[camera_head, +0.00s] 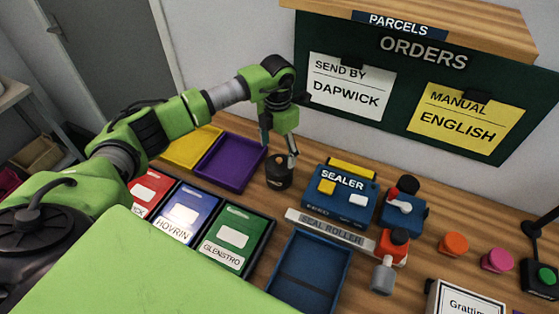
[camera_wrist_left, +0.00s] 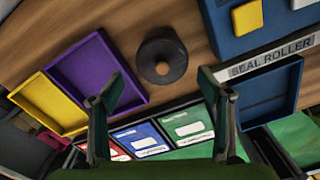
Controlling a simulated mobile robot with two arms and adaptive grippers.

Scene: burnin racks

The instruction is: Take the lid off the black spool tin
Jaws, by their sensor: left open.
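The black spool tin (camera_head: 279,173) stands upright on the wooden bench, right of the purple tray. In the left wrist view the tin (camera_wrist_left: 161,48) shows from above as a dark round shape with a small paler knob at its middle. This looks like the lid (camera_wrist_left: 148,66) in place. My left gripper (camera_head: 279,150) is open and empty, pointing down above the tin. In the left wrist view its fingertips (camera_wrist_left: 160,88) are spread wide, with the tin beyond them. I cannot tell the exact gap in height. My right gripper is not in view.
A purple tray (camera_head: 207,176) and a yellow tray (camera_head: 190,160) lie left of the tin. The blue sealer (camera_head: 345,209) stands close on the right. Coloured label folders (camera_head: 222,262) and a blue tray (camera_head: 338,288) lie in front. Bare bench surrounds the tin.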

